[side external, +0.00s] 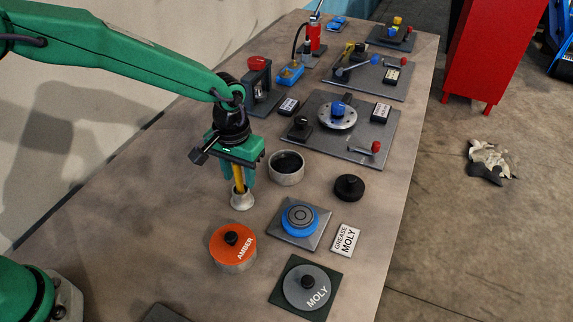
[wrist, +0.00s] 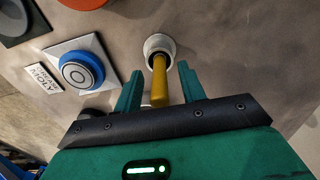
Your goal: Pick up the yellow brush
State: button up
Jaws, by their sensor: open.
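The yellow brush (side external: 238,183) stands upright in a small pale cup (side external: 242,202), its handle up and its lower end hidden in the cup. My gripper (side external: 238,174) is above the cup, pointing down, with a finger on each side of the handle. In the wrist view the brush handle (wrist: 159,88) rises from the cup (wrist: 168,44) between the two green fingers of my open gripper (wrist: 160,84). Gaps show between the handle and both fingers, so nothing is gripped.
An orange AMBER tin (side external: 233,251) stands in front of the cup. A grey bowl (side external: 287,168) is close by on the right. A blue round part on a plate (side external: 300,232), a MOLY tin (side external: 307,300) and a black knob (side external: 349,187) lie further right. Bench is clear left.

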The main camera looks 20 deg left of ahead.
jog(key=shift+c, duration=0.2)
grip_shut()
jog(key=shift+r, duration=0.1)
jog(key=shift+r, duration=0.85)
notch_tip(320, 180, up, 2)
jog(key=shift+r, duration=0.25)
jog(key=s+d+r, duration=0.6)
jog(key=s, duration=0.3)
jog(key=shift+s+d+r, duration=0.2)
jog(key=shift+s+r, duration=0.15)
jog(key=shift+s, duration=0.05)
